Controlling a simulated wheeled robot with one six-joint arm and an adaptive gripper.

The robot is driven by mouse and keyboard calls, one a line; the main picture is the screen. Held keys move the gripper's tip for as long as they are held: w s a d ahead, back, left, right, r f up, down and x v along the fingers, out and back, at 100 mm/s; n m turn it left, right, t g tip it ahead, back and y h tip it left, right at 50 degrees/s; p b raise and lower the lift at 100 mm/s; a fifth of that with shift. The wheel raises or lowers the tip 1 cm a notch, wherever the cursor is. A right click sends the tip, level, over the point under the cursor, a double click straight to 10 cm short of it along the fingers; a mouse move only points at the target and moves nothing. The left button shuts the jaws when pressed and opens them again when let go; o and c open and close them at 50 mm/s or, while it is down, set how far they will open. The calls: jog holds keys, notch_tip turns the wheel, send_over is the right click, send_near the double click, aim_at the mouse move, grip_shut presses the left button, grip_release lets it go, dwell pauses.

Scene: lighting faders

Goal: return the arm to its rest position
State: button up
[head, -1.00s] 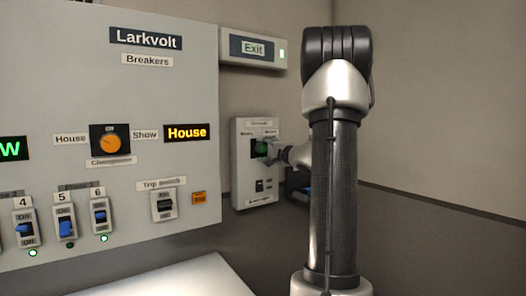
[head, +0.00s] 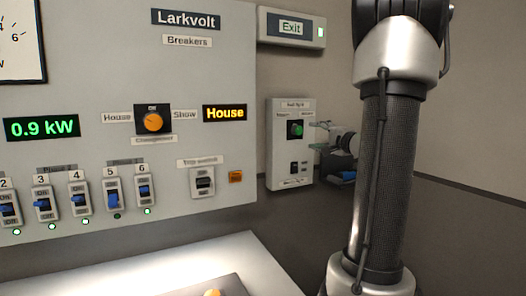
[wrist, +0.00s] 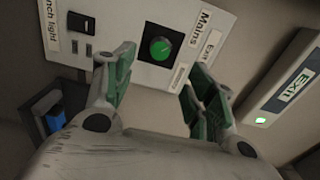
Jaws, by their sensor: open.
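My gripper (head: 321,137) is in front of and to the right of a grey wall box (head: 274,150) in the head view. Its green-padded fingers are spread and empty. In the wrist view my gripper (wrist: 156,82) faces the box's panel (wrist: 118,30), with the green round knob (wrist: 160,50) showing between the fingertips. The knob (head: 295,130) stands apart from the fingers in the head view. My dark upper arm stands tall at the right of the head view, its lower end cut off by the frame.
The Larkvolt breaker panel (head: 75,115) fills the left. An Exit sign (head: 292,28) hangs above the box and shows close on the right in the wrist view (wrist: 290,90). A blue item (head: 348,175) sits below my gripper. A pale desk (head: 190,270) is below the panel.

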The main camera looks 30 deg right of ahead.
jog(key=s+a+f+n+g+y, duration=0.55)
jog(key=s+a+f+g, duration=0.55)
jog(key=s+a+f, duration=0.5)
jog(key=s+a+n+g+h, duration=0.2)
jog(key=s+n+g+h, duration=0.2)
jog(key=s+n, duration=0.45)
jog(key=a+r+n+t, duration=0.1)
jog(key=a+r+n, duration=0.3)
jog(key=a, duration=0.1)
jog(key=shift+a, duration=0.3)
